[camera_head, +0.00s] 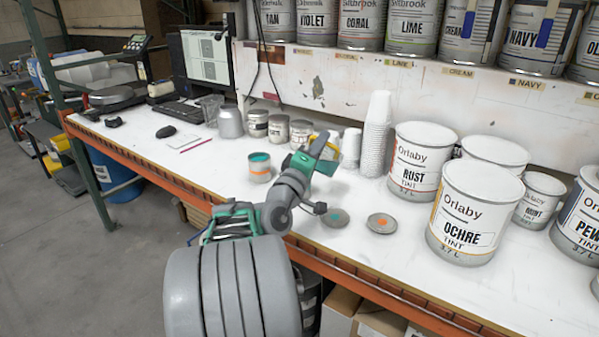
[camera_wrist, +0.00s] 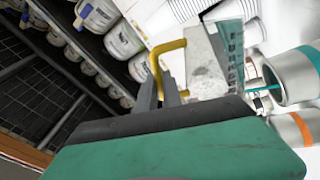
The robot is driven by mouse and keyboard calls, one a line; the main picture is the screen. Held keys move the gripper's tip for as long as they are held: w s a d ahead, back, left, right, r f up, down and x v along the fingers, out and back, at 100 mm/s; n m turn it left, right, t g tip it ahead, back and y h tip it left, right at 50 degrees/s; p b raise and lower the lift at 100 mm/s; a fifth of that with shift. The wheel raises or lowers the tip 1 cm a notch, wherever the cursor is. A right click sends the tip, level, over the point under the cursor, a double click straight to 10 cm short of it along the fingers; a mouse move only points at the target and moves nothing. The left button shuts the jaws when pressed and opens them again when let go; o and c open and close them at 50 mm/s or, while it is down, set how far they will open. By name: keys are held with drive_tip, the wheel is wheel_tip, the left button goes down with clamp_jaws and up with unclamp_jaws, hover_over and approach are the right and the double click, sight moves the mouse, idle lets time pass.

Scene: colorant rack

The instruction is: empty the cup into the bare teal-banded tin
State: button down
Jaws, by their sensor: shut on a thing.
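My gripper (camera_wrist: 165,95) is shut on the yellow handle of the cup (camera_wrist: 206,68), a pale cup with a teal graduated strip. The cup is tipped over beside the open mouth of the teal-banded tin (camera_wrist: 300,75). A thin teal streak runs between the cup and that mouth. In the head view my gripper (camera_head: 322,148) is above the bench, and I cannot make out the teal-banded tin behind my arm. The orange-banded tin (camera_head: 260,172) stands open to the left with teal inside; it also shows in the wrist view (camera_wrist: 294,130).
Two grey lids lie on the bench, one with a teal dab (camera_head: 336,217), one with an orange dab (camera_head: 382,223). Several small tins (camera_head: 279,129) stand behind. A tall stack of white cups (camera_head: 376,130) and large tins, including OCHRE (camera_head: 470,215), stand at the right.

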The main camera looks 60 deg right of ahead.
drive_tip(key=shift+w+f+n+t+p, duration=0.15)
drive_tip(key=shift+w+n+t+p, duration=0.25)
drive_tip(key=shift+w+n+p, duration=0.45)
idle(3.1)
drive_tip(key=shift+w+r+n+t+h+p, duration=0.2)
drive_tip(key=shift+w+n+p, duration=0.15)
drive_tip(key=shift+n, duration=0.25)
drive_tip(key=shift+w+r+n+t+h+p, duration=0.1)
drive_tip(key=shift+w+n+t+p, duration=0.15)
drive_tip(key=shift+n, duration=0.3)
idle(0.9)
